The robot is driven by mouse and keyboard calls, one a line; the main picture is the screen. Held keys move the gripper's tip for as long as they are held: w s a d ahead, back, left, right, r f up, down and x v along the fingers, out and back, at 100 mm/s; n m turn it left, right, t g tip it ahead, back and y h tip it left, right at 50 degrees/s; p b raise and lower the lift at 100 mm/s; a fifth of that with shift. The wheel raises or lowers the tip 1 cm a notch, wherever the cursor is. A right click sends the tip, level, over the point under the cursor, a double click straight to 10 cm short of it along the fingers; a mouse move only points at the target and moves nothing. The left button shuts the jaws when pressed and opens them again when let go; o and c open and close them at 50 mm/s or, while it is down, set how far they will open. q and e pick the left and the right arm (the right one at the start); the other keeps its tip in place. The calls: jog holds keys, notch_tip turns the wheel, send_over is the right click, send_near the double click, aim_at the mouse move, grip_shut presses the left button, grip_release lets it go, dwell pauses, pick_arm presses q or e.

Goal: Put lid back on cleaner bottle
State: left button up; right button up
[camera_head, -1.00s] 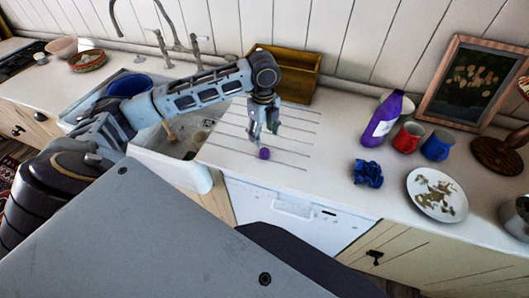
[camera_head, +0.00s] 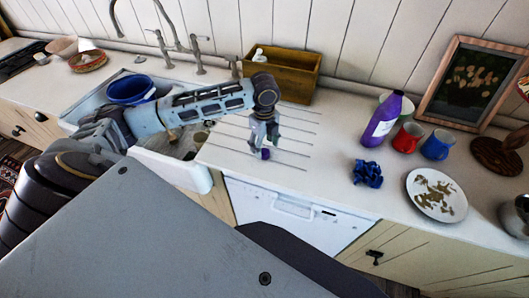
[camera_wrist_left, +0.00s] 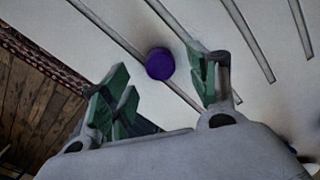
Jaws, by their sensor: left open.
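The purple lid (camera_head: 265,154) lies on the white counter near its front edge, below my left gripper. My left gripper (camera_head: 264,142) points down and is open, with its fingertips close to the lid. In the left wrist view the lid (camera_wrist_left: 160,64) shows as a purple disc in the gap between the green-padded fingers (camera_wrist_left: 163,85), nearer the right finger. I cannot tell whether either finger touches it. The purple cleaner bottle (camera_head: 380,122) with a white label stands upright on the counter to the right. My right gripper does not show.
A red mug (camera_head: 407,138) and a blue mug (camera_head: 437,145) stand right of the bottle. A crumpled blue cloth (camera_head: 367,173) and a plate with scraps (camera_head: 413,202) lie in front. A wooden box (camera_head: 299,75) stands behind my gripper. The sink with a blue tub (camera_head: 131,91) is at left.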

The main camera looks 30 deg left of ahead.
aim_at(265, 152)
pick_arm(q)
jog(key=shift+d+f, duration=0.15)
jog(key=shift+f, duration=1.6)
jog(key=c, duration=0.7)
